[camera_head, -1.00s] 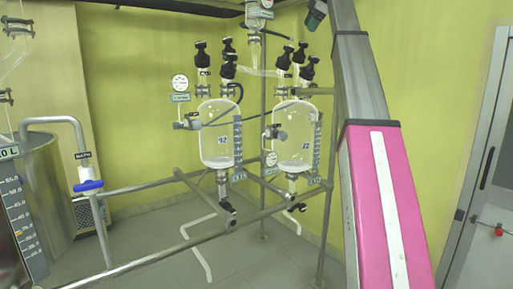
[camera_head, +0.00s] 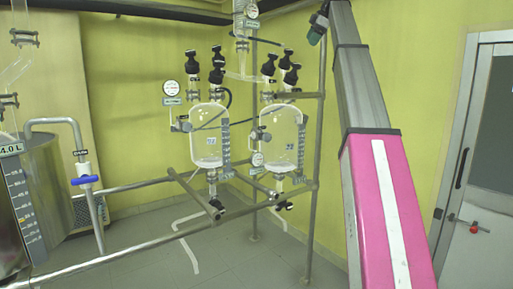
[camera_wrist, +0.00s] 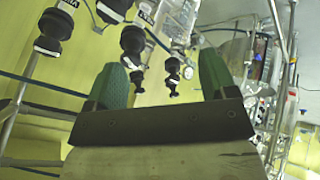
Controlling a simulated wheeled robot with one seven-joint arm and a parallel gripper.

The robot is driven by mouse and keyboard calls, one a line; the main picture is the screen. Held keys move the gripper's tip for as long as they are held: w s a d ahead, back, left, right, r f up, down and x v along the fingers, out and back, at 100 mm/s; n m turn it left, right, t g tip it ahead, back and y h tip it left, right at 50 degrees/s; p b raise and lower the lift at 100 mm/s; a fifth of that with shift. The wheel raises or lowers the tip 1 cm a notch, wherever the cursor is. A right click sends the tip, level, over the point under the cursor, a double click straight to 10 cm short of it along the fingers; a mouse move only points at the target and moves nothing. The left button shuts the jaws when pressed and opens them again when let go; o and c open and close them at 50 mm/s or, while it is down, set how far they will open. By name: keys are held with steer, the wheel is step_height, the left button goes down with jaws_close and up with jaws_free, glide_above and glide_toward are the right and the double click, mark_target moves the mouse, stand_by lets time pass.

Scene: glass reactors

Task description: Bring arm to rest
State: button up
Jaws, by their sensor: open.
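My arm (camera_head: 378,205), with a pink and white cover, rises along the right of the head view and leaves at the top. A small dark green part (camera_head: 317,28) shows beside its upper end; I cannot tell there whether it is a fingertip. In the wrist view my gripper (camera_wrist: 162,82) has two green fingers wide apart with nothing held between them. Black valve knobs (camera_wrist: 132,40) show beyond the fingers; I see no clear contact with them.
Two glass reactors (camera_head: 209,137) (camera_head: 283,138) hang on a metal pipe frame (camera_head: 140,248) with black valves on top. A steel tank (camera_head: 45,195) and a blue-handled valve (camera_head: 85,180) stand at left. A door (camera_head: 480,150) is at right. Some grey floor is clear below.

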step_height(320, 180, down, 29)
steer(key=w+a+m+h, duration=0.1)
steer(key=w+m, duration=0.2)
steer(key=m, duration=0.2)
steer(key=s+a+f+m+g+h, duration=0.1)
steer(key=s+f+m, duration=0.15)
steer(key=f, duration=1.05)
steer(key=s+a+f+m+g, duration=0.1)
steer(key=s+f+m, duration=0.15)
steer(key=f, duration=1.05)
steer(key=s+a+f+m+g+h, duration=0.1)
steer(key=s+f+m, duration=0.1)
steer(key=s+f, duration=0.6)
steer(key=s+f+m, duration=0.2)
steer(key=s+f, duration=0.2)
steer(key=f, duration=0.9)
steer(key=s+f+m+g+h, duration=0.1)
steer(key=s+f+m, duration=0.3)
steer(key=s+f, duration=1.2)
steer(key=s+a+h, duration=0.1)
steer(key=s, duration=0.2)
steer(key=shift+s+f+g, duration=0.3)
steer(key=shift+s+f, duration=0.05)
steer(key=shift+s, duration=0.05)
steer(key=shift+w, duration=0.1)
